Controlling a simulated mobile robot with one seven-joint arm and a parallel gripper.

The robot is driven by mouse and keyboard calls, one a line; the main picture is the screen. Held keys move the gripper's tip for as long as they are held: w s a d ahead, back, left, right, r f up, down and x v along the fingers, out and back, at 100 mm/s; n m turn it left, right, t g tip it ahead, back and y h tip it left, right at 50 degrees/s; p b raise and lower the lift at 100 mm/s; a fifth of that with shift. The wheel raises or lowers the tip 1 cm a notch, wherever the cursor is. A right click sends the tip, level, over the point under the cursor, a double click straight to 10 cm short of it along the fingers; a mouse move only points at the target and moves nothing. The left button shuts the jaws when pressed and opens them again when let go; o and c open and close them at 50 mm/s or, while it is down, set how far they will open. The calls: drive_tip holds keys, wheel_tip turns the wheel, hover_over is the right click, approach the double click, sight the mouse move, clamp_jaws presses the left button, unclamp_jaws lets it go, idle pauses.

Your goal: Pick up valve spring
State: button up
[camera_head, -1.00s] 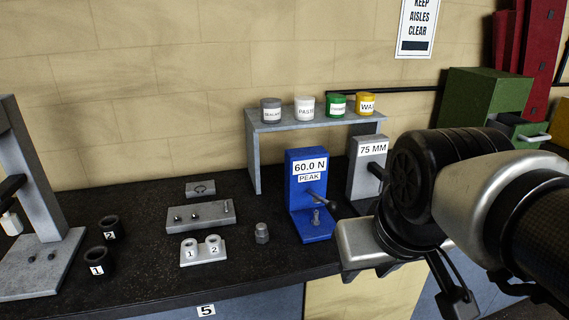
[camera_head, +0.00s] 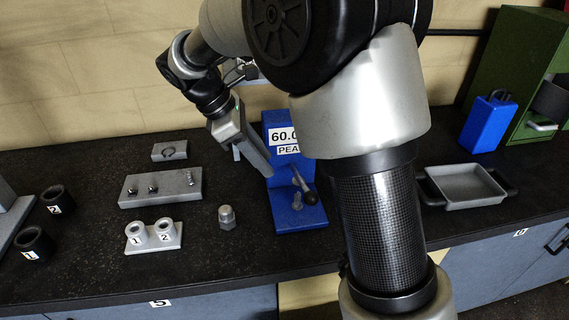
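A small grey upright piece (camera_head: 297,201) stands on the base of the blue tester (camera_head: 278,192) marked 60.0, beside a lever with a dark knob. It may be the valve spring, but it is too small to make out coils. My gripper (camera_head: 254,158) hangs at the left side of the tester's upright, above and left of the small piece and apart from it. Its fingers point down and to the right. They are seen nearly edge-on, so their opening is unclear. I see nothing held in them.
A grey hex fitting (camera_head: 227,217) stands left of the tester. Further left are a numbered twin holder (camera_head: 154,236), a grey block (camera_head: 160,187), a ring plate (camera_head: 170,151) and black cups (camera_head: 35,243). A grey tray (camera_head: 465,187) lies right. My arm hides the middle back.

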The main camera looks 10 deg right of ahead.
approach(296, 194)
drive_tip(key=shift+n, duration=0.3)
drive_tip(key=x, duration=0.5)
drive_tip(key=shift+s+a+f, duration=0.1)
drive_tip(key=shift+s+a, duration=0.2)
drive_tip(key=shift+w+d+x, duration=0.15)
drive_tip(key=shift+x, duration=1.3)
drive_tip(key=shift+w+d+x, duration=0.2)
drive_tip(key=shift+x, duration=1.3)
clamp_jaws()
